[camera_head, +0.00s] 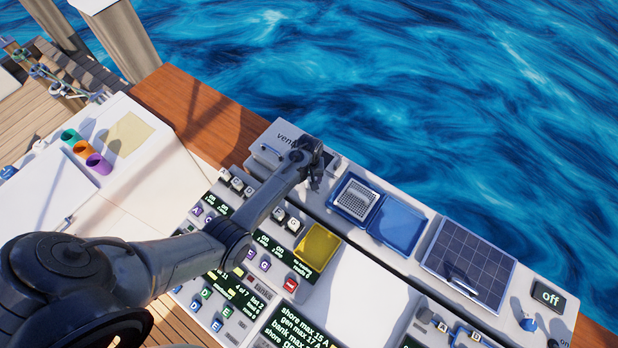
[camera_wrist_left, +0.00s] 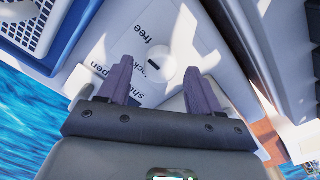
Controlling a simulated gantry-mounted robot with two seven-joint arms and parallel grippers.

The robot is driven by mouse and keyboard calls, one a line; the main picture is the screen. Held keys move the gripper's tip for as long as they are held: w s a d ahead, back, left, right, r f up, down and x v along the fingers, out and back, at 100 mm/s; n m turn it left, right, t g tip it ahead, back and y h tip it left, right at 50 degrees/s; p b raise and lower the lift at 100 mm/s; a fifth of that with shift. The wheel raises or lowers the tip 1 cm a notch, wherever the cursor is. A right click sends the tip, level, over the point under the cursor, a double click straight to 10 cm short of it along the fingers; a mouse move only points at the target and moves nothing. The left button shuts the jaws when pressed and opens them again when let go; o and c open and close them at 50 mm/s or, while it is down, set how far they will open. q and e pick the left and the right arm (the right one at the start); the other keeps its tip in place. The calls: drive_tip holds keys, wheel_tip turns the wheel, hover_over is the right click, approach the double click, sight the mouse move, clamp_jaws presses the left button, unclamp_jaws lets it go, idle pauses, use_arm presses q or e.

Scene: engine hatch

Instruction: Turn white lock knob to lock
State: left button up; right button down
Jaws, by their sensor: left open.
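A flat white panel under my left gripper carries the printed words "free" and "open", with other lettering partly covered. A round white knob (camera_wrist_left: 165,70) with a short dark mark shows on this panel in the left wrist view. My left gripper (camera_wrist_left: 157,66) is open, and its two purple-grey fingers appear on either side of the knob. I cannot tell whether they touch it. In the head view the left gripper (camera_head: 314,181) is over the console's far edge, beside a vent label, and the arm hides most of the knob's area. My right gripper is not in view.
A blue-framed white grille (camera_head: 357,199) stands close to the right of the left gripper, with an open blue lid (camera_head: 397,225) beside it. A solar panel (camera_head: 468,262) lies farther right. Buttons and displays fill the near console. Water lies beyond the edge.

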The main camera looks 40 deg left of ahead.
use_arm(q)
drive_tip(key=shift+f, duration=0.1)
drive_tip(key=shift+c, duration=0.5)
drive_tip(key=c, duration=0.9)
drive_tip(key=shift+c, duration=0.2)
